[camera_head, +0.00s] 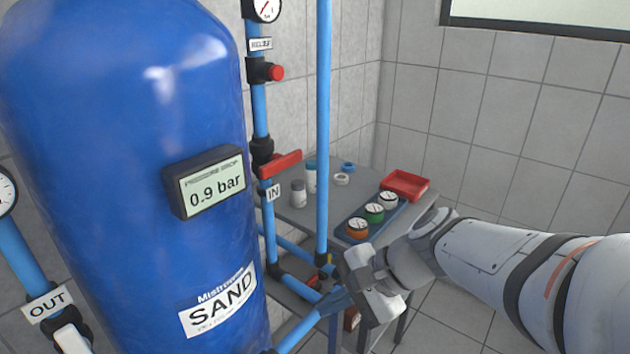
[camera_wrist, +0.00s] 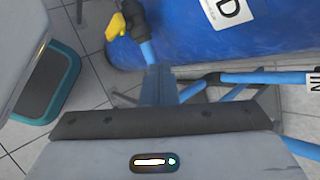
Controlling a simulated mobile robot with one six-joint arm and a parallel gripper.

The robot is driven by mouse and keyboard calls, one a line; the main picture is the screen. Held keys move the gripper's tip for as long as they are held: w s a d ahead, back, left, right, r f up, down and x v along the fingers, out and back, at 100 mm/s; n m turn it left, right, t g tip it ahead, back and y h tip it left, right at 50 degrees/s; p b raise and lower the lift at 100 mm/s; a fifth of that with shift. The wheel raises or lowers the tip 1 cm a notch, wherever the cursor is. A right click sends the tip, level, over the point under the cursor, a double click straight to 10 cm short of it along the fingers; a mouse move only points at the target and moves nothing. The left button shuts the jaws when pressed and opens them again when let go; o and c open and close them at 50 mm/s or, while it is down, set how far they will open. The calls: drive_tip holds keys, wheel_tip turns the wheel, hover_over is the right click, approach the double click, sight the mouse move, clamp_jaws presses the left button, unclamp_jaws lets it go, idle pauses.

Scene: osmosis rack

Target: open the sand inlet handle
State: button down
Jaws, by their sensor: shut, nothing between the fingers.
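The blue sand tank (camera_head: 130,130) fills the left of the head view, with a SAND label. The inlet handle is a red lever (camera_head: 282,163) on the blue vertical pipe right of the tank, just above the IN label (camera_head: 273,193). It lies crosswise to the pipe. My gripper (camera_head: 332,302) is low, below and right of the lever and apart from it. Its blue fingers (camera_wrist: 158,84) are shut and empty. The wrist view shows the lower tank (camera_wrist: 255,40) and part of the IN label (camera_wrist: 315,82), but not the red lever.
A grey table (camera_head: 330,200) behind the pipes holds jars, a tray with three gauges (camera_head: 374,212) and a red bin (camera_head: 405,185). A second vertical blue pipe (camera_head: 323,120) stands right of the lever. The wrist view shows a yellow valve handle (camera_wrist: 116,26).

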sight(282, 164)
drive_tip(key=w+a+m+t+y+b, duration=0.2)
drive_tip(key=w+m+t+y+b, duration=0.2)
drive_tip(key=w+m+y+b, duration=0.3)
drive_tip(key=w+d+r+m+t+y+b, duration=0.1)
drive_tip(key=w+d+r+m+t+b, duration=0.1)
drive_tip(key=w+d+r+m+t, duration=0.2)
drive_tip(key=w+d+m+t, duration=0.1)
drive_tip(key=w+m+t, duration=0.2)
drive_tip(key=w+m, duration=0.1)
drive_tip(key=shift+w+r+m+b, duration=0.35)
drive_tip(key=shift+w+m+b, duration=0.05)
drive_tip(key=shift+w, duration=0.35)
drive_tip(key=w+a+r, duration=0.6)
drive_tip(key=a, duration=0.1)
drive_tip(key=shift+a+r+b, duration=0.2)
drive_tip(key=shift+a+b, duration=0.05)
drive_tip(key=shift+b, duration=0.15)
